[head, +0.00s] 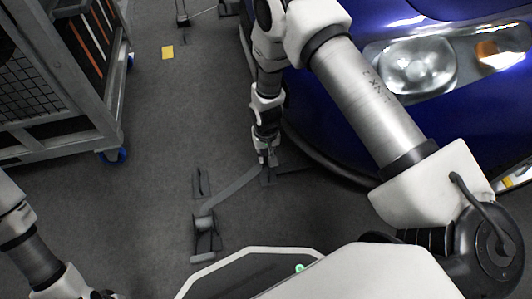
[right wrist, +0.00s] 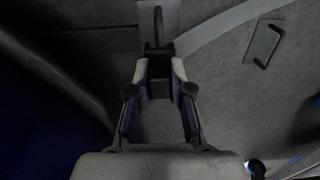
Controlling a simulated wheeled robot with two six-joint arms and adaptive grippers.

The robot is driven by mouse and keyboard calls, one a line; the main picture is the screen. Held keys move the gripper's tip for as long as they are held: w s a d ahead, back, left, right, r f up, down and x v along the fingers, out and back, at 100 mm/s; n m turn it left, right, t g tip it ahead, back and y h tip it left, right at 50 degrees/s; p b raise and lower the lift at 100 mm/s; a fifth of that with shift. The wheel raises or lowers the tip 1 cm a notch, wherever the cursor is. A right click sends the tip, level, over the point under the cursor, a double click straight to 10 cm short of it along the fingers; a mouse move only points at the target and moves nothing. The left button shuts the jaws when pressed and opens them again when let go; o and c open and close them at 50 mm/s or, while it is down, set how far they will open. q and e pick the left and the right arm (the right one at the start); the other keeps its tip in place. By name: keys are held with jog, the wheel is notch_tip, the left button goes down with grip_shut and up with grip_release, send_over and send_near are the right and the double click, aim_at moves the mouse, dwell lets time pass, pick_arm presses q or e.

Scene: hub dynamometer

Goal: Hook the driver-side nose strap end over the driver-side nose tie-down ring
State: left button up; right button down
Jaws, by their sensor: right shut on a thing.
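My right gripper (head: 264,155) reaches down to the floor beside the car's nose. In the right wrist view its fingers (right wrist: 159,72) are shut on a small dark block, the strap end (right wrist: 159,66). The grey strap (head: 234,187) runs from there down-left to a floor anchor (head: 206,238); it also shows in the wrist view (right wrist: 225,20). Just beyond the fingertips is a floor plate (right wrist: 172,12) with a dark upright bar or ring (right wrist: 157,25). I cannot tell whether the strap end is around it. My left gripper is out of view.
The blue car (head: 450,125) fills the right side. A second floor plate with a ring (head: 201,182) lies left of the strap. A grey wheeled rack (head: 60,130) stands at the left.

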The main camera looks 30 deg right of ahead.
jog(key=shift+f, duration=0.2)
jog(key=c, duration=1)
grip_release()
notch_tip(320, 180, up, 12)
jog(key=shift+r, duration=0.1)
